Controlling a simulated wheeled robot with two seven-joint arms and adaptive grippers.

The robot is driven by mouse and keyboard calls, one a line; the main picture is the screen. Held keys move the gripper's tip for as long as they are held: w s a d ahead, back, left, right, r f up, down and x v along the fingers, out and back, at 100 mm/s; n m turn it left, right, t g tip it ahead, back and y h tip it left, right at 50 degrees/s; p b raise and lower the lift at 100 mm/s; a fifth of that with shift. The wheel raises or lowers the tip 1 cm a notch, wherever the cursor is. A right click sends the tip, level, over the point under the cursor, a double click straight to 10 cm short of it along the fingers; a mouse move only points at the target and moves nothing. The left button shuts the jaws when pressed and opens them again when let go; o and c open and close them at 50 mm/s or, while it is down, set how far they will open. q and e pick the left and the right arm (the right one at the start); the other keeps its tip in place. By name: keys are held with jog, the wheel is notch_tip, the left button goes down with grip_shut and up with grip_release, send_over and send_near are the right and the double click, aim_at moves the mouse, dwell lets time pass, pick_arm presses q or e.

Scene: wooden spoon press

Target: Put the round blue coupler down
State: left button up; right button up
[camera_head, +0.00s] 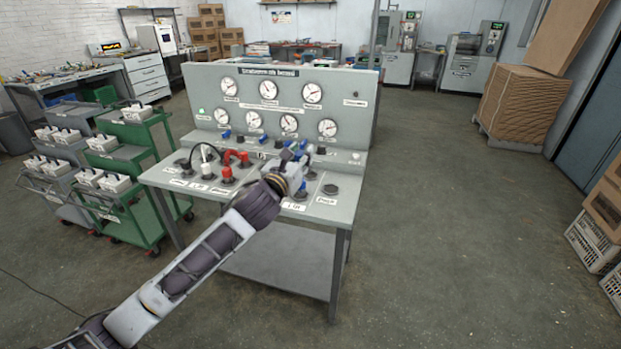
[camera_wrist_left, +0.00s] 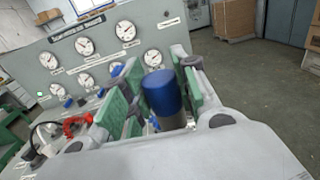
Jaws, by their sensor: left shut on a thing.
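My left gripper (camera_head: 294,155) is over the right half of the bench top (camera_head: 325,205), in front of the gauge panel (camera_head: 340,95). In the left wrist view it is shut on the round blue coupler (camera_wrist_left: 162,90), which stands between the green-padded fingers (camera_wrist_left: 195,85). The coupler's lower end is hidden by the gripper body, so I cannot tell whether it touches the bench. In the head view the gripper mostly hides the coupler. My right gripper is not in view.
A red hose piece (camera_head: 235,157) and several dark round sockets, one at the right (camera_head: 330,189), are on the bench. Small blue parts (camera_head: 239,140) line the panel's foot.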

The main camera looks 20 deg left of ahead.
pick_arm(q)
jog(key=s+a+f+y, duration=0.1)
jog(key=s+f, duration=0.4)
jog(key=f, duration=0.7)
jog(key=s+a+f+n, duration=0.1)
jog(key=s+f, duration=0.4)
jog(key=f, duration=0.7)
jog(key=shift+s+y, duration=0.3)
jog(key=shift+y, duration=0.1)
jog(key=shift+a, duration=0.1)
